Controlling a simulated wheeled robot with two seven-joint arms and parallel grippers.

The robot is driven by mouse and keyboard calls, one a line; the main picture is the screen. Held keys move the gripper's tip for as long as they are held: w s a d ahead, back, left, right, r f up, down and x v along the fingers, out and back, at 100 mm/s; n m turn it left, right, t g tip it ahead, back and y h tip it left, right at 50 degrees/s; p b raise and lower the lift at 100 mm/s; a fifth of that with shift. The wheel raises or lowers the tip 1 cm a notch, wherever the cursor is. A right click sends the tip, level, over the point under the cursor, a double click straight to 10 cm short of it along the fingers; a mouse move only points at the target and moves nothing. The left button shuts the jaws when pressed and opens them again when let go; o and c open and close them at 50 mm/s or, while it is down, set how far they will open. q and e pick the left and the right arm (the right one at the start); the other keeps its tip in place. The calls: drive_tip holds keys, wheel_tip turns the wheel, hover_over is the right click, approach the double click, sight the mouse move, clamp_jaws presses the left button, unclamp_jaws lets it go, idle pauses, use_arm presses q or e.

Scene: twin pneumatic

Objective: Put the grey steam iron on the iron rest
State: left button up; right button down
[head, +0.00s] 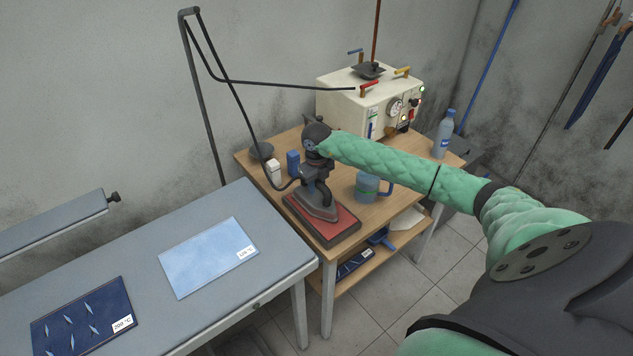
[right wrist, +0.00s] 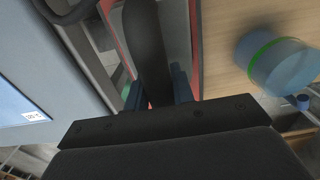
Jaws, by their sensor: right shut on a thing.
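The grey steam iron (head: 318,203) is on or just above the red iron rest (head: 337,228), which lies at the front of the wooden table; I cannot tell whether they touch. My right gripper (head: 316,172) comes down from above and is shut on the iron's dark handle. In the right wrist view the handle (right wrist: 146,50) runs between the fingers of the gripper (right wrist: 160,88), with the red edge of the rest (right wrist: 195,50) beside it. The iron's sole is inside the rest's outline as far as I can see. My left gripper does not show.
A blue mug (head: 368,187) stands right of the rest. A white box (head: 273,171) and a blue box (head: 293,163) stand left of it. The cream steam generator (head: 345,105) is behind. The grey ironing table (head: 275,243) with two cloths is at left. A black hose hangs near the iron.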

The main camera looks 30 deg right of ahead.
drive_tip(key=shift+w+r, duration=0.1)
drive_tip(key=c, duration=1.6)
unclamp_jaws()
drive_tip(key=o, duration=0.4)
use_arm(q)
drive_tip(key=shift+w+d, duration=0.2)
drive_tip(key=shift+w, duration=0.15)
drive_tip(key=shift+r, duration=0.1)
